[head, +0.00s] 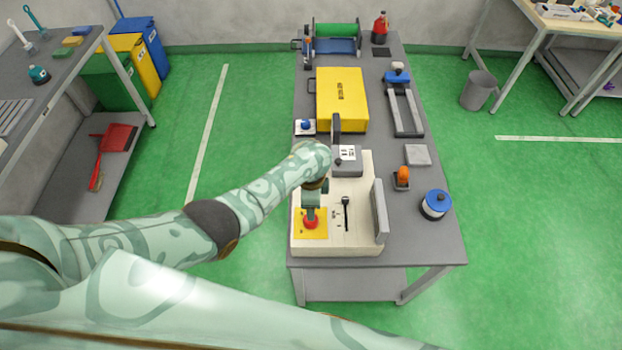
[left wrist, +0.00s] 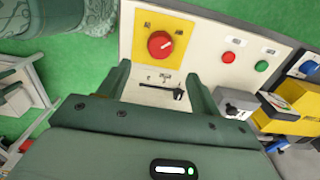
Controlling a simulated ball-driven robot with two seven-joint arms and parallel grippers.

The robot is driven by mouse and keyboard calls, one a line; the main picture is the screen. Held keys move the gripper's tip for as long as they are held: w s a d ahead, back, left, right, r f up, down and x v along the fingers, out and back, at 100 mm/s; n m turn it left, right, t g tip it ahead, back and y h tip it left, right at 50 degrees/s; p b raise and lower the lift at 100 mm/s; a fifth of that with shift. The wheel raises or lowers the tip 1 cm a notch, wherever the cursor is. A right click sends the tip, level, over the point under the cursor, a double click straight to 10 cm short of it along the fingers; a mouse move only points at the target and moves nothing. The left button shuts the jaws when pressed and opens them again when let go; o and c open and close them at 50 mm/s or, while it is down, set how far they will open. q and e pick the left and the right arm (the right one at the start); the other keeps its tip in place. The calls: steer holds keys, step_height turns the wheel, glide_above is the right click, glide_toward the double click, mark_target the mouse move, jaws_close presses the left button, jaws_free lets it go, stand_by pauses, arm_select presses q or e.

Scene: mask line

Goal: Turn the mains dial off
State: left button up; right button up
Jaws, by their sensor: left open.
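The mains dial is a round red knob on a yellow plate (head: 325,235) at the near left of a cream machine panel (head: 360,245). In the head view the dial (head: 311,222) shows just below my left gripper (head: 311,208). In the left wrist view the dial (left wrist: 161,44) lies beyond the fingertips, with a pale pointer line slanting up to the right. My left gripper (left wrist: 158,80) is open and empty, its two fingers apart and short of the dial. Small marks on the plate are too small to read. My right gripper is not in view.
A black lever (head: 346,212) stands beside the dial, and a grey upright plate (head: 380,210) edges the panel. Red (left wrist: 229,57) and green (left wrist: 261,66) buttons show in the wrist view. A yellow box (head: 341,98) sits farther back. A blue-topped spool (head: 436,204) stands right.

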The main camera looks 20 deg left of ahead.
arm_select(q)
step_height(320, 180, up, 6)
steer(key=p, duration=0.2)
steer(key=shift+r, duration=0.15)
steer(key=shift+s, duration=0.1)
